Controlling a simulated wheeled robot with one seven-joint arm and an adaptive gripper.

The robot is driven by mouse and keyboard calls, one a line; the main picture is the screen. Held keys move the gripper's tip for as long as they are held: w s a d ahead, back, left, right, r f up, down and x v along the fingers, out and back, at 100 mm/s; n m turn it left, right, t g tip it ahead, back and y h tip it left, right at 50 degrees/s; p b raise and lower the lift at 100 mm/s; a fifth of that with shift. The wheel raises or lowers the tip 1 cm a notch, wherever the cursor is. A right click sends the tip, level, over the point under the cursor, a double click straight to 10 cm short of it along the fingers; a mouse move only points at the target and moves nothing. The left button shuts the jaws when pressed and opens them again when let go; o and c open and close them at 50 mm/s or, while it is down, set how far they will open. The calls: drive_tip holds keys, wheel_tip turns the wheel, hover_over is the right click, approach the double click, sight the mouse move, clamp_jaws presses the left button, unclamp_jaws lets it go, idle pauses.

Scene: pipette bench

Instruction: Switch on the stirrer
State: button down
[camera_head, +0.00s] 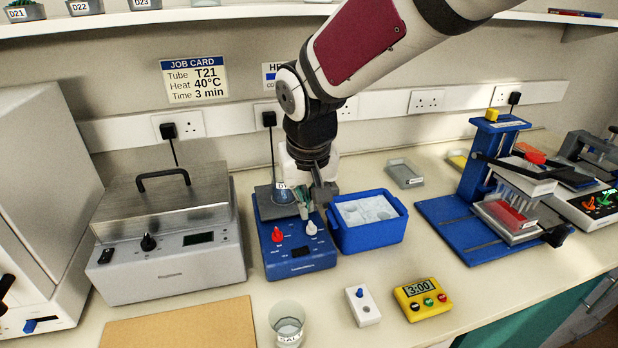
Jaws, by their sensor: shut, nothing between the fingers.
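The blue unit that looks like the stirrer (300,256) stands mid-bench, with a red knob (277,235) at left and a pale knob (311,228) at right on its sloped front. A vessel with bluish contents (284,193) stands on its top plate. My gripper (304,212) points down over the unit, just behind and above the knobs, its fingers shut with nothing held. I cannot tell whether the fingertips touch the unit. The gripper and wrist hide part of the top plate and vessel.
A blue ice tub (367,238) stands close on the right, and a lidded metal bath (168,240) on the left. A blue press stand (478,205) is farther right.

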hover_over(307, 245)
drive_tip(key=f, duration=0.9)
drive_tip(key=shift+s, duration=0.3)
drive_tip(key=shift+w+f, duration=0.1)
drive_tip(key=shift+f, duration=0.65)
drive_tip(key=shift+d, duration=0.1)
drive_tip(key=shift+d+f, duration=0.15)
drive_tip(key=shift+f, duration=0.3)
drive_tip(key=shift+r, duration=0.1)
drive_tip(key=shift+a+r, duration=0.25)
drive_tip(key=shift+a, duration=0.45)
